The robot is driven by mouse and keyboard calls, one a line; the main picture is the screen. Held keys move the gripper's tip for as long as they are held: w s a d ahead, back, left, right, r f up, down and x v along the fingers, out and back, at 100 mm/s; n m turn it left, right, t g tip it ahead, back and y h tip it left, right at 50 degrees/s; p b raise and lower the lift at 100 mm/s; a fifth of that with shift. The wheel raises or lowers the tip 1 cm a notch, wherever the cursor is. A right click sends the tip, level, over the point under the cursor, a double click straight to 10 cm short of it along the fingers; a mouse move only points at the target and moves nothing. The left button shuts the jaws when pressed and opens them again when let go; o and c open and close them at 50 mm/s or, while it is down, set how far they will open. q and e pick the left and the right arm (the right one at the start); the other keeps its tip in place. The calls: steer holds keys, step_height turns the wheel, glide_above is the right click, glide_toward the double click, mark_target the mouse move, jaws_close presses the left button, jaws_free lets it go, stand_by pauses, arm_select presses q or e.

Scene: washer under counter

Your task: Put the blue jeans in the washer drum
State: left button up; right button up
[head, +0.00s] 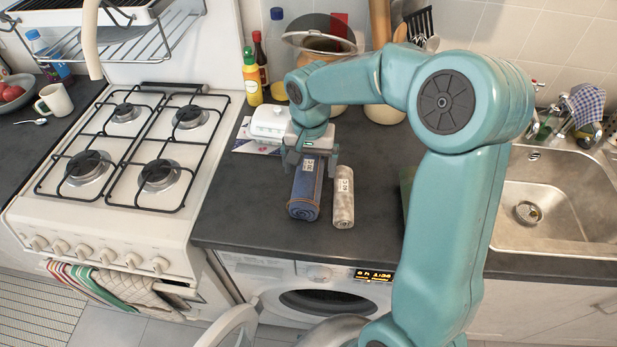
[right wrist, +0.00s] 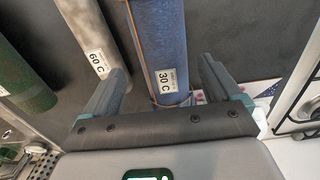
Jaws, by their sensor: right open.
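The blue jeans (head: 305,192) are a rolled bundle with an orange band and a white label, lying on the dark counter. They also show in the right wrist view (right wrist: 158,35), where the label reads 30 C. My right gripper (head: 312,166) is over the far part of the roll, open, with one finger on each side. In the right wrist view the jaws (right wrist: 162,66) are apart, with gaps between fingers and roll. The washer (head: 262,270) stands under the counter. Its dark round drum opening (head: 330,302) shows partly, its lower part hidden. My left gripper is not in view.
A pale roll (head: 344,205) labelled 60 C (right wrist: 88,32) lies close on the right of the jeans. A white butter dish (head: 268,122) is behind. The stove (head: 135,150) is left and the sink (head: 545,195) right. The counter in front of the jeans is clear.

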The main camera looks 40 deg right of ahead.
mark_target(307, 170)
steer(key=shift+w+f, duration=0.15)
steer(key=shift+f, duration=0.2)
step_height(307, 170, down, 4)
steer(key=shift+w+f+p, duration=0.1)
steer(key=shift+f+p, duration=0.15)
steer(key=shift+p, duration=0.35)
steer(key=shift+w+f, duration=0.15)
steer(key=shift+f, duration=0.05)
steer(key=shift+r, duration=0.1)
steer(key=c, duration=1.2)
steer(key=shift+o, duration=0.2)
steer(key=shift+r, duration=0.1)
steer(key=shift+r, duration=0.3)
step_height(307, 170, up, 19)
steer(key=shift+r, duration=0.15)
